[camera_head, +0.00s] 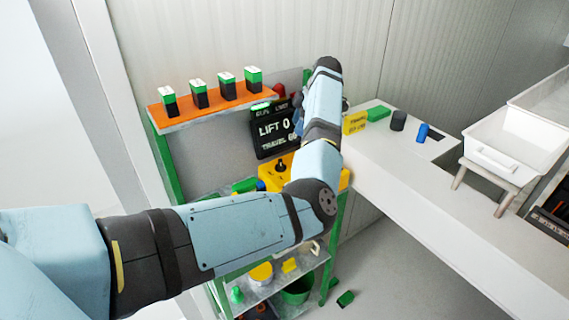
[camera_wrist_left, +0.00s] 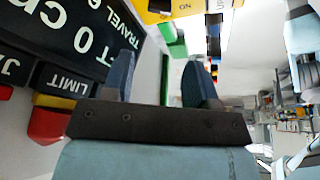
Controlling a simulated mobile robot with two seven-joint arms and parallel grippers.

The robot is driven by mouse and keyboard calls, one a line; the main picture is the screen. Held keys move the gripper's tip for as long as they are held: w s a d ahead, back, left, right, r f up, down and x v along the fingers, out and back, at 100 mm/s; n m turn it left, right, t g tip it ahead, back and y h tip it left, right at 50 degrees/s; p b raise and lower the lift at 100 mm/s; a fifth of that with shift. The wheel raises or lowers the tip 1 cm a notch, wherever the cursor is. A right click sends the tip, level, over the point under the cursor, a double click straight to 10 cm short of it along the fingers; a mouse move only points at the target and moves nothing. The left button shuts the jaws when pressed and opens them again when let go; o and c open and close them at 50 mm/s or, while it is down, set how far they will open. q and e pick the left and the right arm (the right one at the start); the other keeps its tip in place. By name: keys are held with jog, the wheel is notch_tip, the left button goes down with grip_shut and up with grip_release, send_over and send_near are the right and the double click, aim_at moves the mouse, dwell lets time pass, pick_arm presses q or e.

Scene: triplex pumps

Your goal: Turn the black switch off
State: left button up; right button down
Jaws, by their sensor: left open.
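A black knob-like switch (camera_head: 281,166) stands on a yellow box (camera_head: 270,178) on the green-framed rack in the head view. My left arm hides the right part of that box. My left gripper (camera_head: 298,118) is beside the right edge of the black display board (camera_head: 270,130), above the yellow box and apart from the switch. In the left wrist view, my left gripper (camera_wrist_left: 160,80) has its two blue fingers spread with nothing between them. The black board (camera_wrist_left: 75,35) lies close to its left finger there.
An orange shelf (camera_head: 215,109) holds several green-and-black blocks. A white bench (camera_head: 400,165) to the right carries a yellow sign (camera_head: 355,123), a black cylinder (camera_head: 398,120) and a blue one (camera_head: 422,133). A white tray (camera_head: 510,140) stands farther right. A red part (camera_wrist_left: 47,125) shows near my gripper.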

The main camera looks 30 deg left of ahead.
aim_at(281, 162)
pick_arm(q)
jog(key=p+x, duration=0.1)
jog(key=x, duration=1.1)
jog(key=shift+f, duration=0.15)
jog(key=shift+p+x, duration=0.3)
jog(key=shift+x, duration=0.6)
pick_arm(e)
jog(key=shift+s+d+r, duration=0.1)
jog(key=shift+s+r, duration=0.15)
jog(key=shift+s, duration=0.15)
pick_arm(q)
jog(key=shift+c, duration=0.2)
jog(key=c, duration=0.6)
pick_arm(e)
jog(key=shift+r, duration=0.1)
